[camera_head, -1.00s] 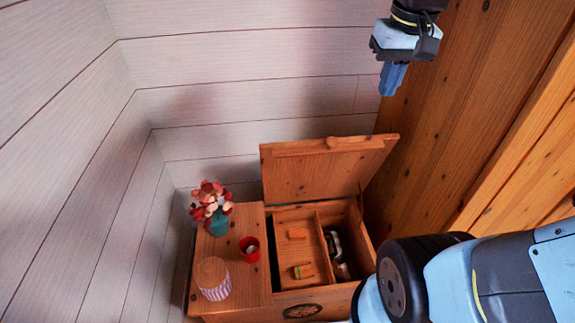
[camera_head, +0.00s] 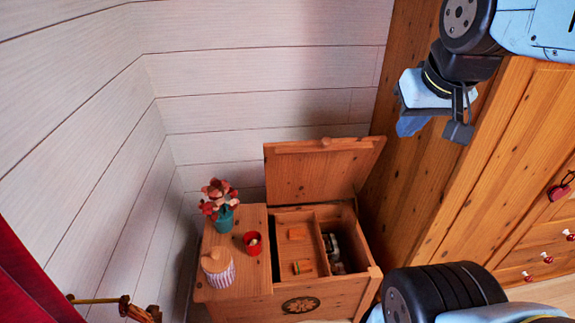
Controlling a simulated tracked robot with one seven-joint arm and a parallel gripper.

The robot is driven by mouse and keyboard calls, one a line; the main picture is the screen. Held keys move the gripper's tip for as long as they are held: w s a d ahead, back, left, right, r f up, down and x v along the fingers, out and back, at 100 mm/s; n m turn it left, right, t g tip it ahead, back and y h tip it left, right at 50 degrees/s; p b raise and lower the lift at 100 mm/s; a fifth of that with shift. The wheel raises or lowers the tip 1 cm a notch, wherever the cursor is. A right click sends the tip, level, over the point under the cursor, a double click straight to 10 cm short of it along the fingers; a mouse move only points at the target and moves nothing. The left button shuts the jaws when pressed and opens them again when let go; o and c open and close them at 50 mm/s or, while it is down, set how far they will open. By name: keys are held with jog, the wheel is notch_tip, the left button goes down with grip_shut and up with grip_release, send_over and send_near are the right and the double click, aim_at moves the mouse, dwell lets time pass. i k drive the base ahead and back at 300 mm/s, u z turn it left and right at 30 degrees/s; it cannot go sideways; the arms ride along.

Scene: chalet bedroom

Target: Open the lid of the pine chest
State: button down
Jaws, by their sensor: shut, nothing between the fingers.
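The pine chest (camera_head: 330,299) stands in the corner against the white plank wall. Its right-hand lid (camera_head: 312,175) is raised and stands tilted back, with a wooden knob at its upper edge. Inside, a wooden tray (camera_head: 309,254) holds small items, and darker objects lie in the compartment to its right. The left part of the chest top (camera_head: 245,279) is flat and closed. My gripper (camera_head: 409,126) is shut and empty, above and to the right of the raised lid, apart from it.
On the flat left top stand a teal vase of red flowers (camera_head: 222,218), a red cup (camera_head: 252,243) and a striped jar with a wooden lid (camera_head: 217,272). A wooden cabinet (camera_head: 500,180) with red-and-white knobs is at right. A red cloth (camera_head: 30,270) hangs at lower left.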

aim_at(326, 169)
jog(key=u, duration=2)
jog(key=k, duration=0.95)
jog(key=z, duration=1.25)
jog(key=i, duration=0.5)
jog(key=z, duration=0.05)
